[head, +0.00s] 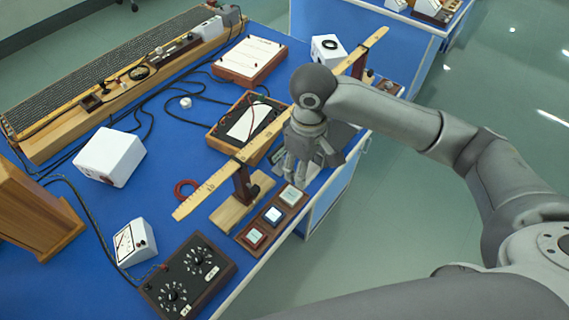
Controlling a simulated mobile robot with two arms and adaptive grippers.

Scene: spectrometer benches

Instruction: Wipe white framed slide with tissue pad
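The white framed slide (291,195) lies in the far end slot of a dark wooden slide rack (242,238) near the bench's front edge. I cannot tell whether that item is the tissue pad, or whether the fingers hold anything. My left gripper is not in view.
A wooden ruler beam (205,190) on a stand rises left of the rack. A black dial box (190,275) and a white meter (134,242) stand nearer. An open wooden instrument box (225,140) lies behind. The blue bench has clear patches at left.

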